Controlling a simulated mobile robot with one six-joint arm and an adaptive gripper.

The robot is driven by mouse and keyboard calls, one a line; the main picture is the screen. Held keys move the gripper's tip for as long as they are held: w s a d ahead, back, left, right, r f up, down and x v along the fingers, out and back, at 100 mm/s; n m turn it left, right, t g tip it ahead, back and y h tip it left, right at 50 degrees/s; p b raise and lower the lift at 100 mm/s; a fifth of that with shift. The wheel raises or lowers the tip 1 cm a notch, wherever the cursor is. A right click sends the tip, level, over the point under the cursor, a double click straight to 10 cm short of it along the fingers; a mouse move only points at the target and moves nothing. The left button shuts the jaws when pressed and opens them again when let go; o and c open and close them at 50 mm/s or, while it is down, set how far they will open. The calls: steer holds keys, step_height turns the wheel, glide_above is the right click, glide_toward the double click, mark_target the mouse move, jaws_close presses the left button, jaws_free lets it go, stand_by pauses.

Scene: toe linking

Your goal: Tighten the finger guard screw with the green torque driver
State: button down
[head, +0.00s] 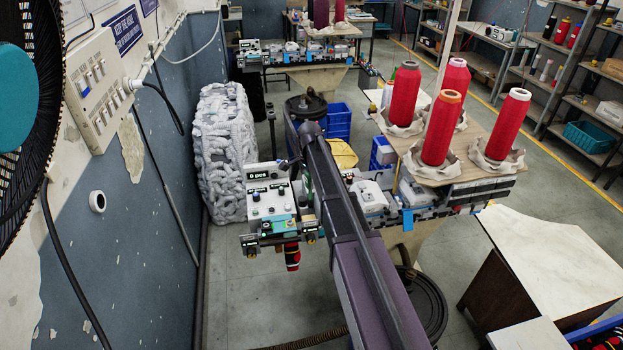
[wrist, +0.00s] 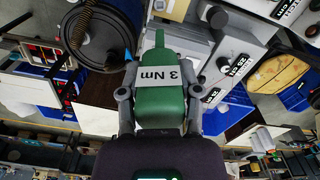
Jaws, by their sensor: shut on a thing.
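The green torque driver (wrist: 158,108) is in the middle of the wrist view, with a white label reading "3 Nm". My gripper (wrist: 160,92) is shut on its body, one grey finger on each side. The narrow end of the driver points up in the picture, in front of a light grey machine housing (wrist: 190,42). Whether its tip touches anything cannot be told. I cannot make out the finger guard or its screw. In the head view my gripper and the driver cannot be made out; my arm crosses the middle.
A toe-linking machine with a control box (head: 270,200) marked "0 pcs" stands left of centre. Red yarn cones (head: 440,128) stand on a board at the right. A pale-topped table (head: 550,260) is at lower right.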

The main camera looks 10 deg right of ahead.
steer(key=shift+w+d, duration=0.1)
steer(key=shift+d, duration=0.1)
steer(key=shift+f, duration=0.2)
step_height(320, 180, down, 12)
steer(key=b, duration=1.1)
steer(key=shift+r+b, duration=0.25)
steer(key=shift+b, duration=0.15)
steer(key=shift+f+b, duration=1.2)
steer(key=shift+f, duration=0.05)
stand_by(1.9)
stand_by(0.4)
steer(key=shift+m, duration=1.3)
steer(key=shift+a, duration=0.1)
steer(key=shift+m, duration=1.2)
